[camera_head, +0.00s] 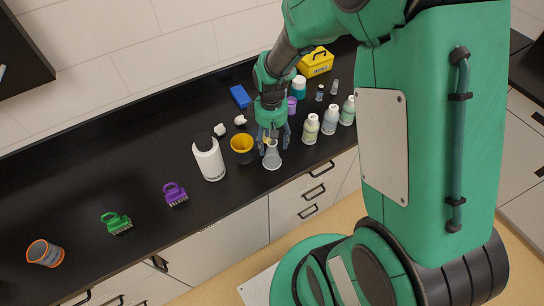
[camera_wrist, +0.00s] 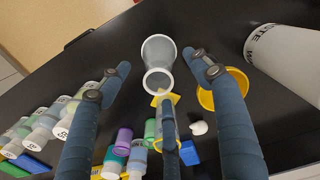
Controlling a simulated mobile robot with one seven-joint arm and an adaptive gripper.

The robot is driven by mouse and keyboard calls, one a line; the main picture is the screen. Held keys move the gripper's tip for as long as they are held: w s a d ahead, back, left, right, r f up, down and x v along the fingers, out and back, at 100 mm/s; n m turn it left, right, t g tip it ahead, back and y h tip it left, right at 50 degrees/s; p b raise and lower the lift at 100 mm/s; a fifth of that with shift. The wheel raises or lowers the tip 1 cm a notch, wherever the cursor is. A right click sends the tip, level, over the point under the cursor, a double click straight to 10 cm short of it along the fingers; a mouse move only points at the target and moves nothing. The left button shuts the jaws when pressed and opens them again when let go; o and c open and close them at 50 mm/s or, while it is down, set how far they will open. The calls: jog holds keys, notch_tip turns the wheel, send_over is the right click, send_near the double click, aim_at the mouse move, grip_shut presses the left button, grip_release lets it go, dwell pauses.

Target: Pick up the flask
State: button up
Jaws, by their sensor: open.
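The flask (camera_head: 272,159) is a translucent grey, cone-shaped vessel standing near the front edge of the black counter. In the wrist view the flask (camera_wrist: 158,52) shows at the upper middle, with its round mouth toward the camera. My gripper (camera_head: 273,146) points down at the flask's upper part, and its blue fingers are spread. Dark gaps show between the side fingers and the flask. I cannot tell whether the third finger touches it.
A yellow cup (camera_head: 242,146) and a white bottle (camera_head: 209,158) stand left of the flask. Several labelled bottles (camera_head: 311,129) stand to its right. A purple cup (camera_head: 291,105) and a blue block (camera_head: 240,96) are behind. Brushes (camera_head: 175,194) lie farther left, with bare counter between.

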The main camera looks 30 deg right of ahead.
aim_at(272, 152)
jog(key=shift+f, duration=0.5)
jog(key=shift+s+f+b, duration=0.15)
jog(key=shift+f+b, duration=0.4)
jog(key=shift+f, duration=2.05)
jog(key=c, duration=1.1)
